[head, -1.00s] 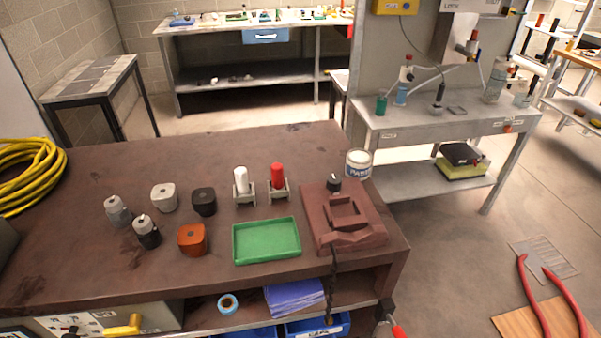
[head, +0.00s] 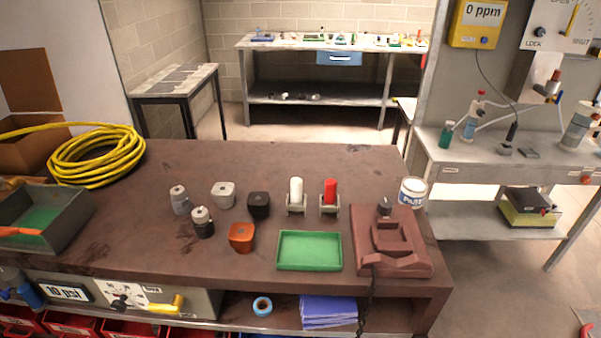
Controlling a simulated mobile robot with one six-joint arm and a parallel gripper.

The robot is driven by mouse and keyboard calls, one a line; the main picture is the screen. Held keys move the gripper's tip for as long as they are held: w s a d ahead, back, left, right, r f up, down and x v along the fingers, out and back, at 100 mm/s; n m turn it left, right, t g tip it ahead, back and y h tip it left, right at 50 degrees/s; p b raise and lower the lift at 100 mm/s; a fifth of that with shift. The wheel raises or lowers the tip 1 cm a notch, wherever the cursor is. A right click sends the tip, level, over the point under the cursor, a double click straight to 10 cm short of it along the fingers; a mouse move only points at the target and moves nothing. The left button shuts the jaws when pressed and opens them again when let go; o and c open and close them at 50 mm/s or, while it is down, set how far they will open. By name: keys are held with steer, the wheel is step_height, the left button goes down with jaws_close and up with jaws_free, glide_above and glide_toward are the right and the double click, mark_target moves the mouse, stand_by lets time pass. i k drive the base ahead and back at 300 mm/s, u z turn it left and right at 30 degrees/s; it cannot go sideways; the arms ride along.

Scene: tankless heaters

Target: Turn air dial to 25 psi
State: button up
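A grey panel (head: 205,304) sits under the front edge of the brown workbench at the lower left. It carries a display (head: 65,292) that reads 10 psi. A yellow handle (head: 166,306) sticks out to the right of that plate. A blue knob-like part (head: 28,294) shows left of the display. I cannot tell which of these is the air dial. My gripper is not in view.
The workbench (head: 130,225) holds a yellow hose coil (head: 97,156), a grey bin (head: 62,232), a green tray (head: 309,251), a brown fixture (head: 405,264) and several small parts. Red bins (head: 140,329) stand below the panel. Open floor lies at the right.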

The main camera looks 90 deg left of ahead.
mark_target(119, 306)
steer(key=u, duration=1.65)
steer(key=k, duration=0.1)
steer(key=u, duration=2.95)
steer(key=k, duration=0.9)
steer(key=z, duration=0.15)
steer(key=i, duration=0.9)
steer(key=u, duration=0.1)
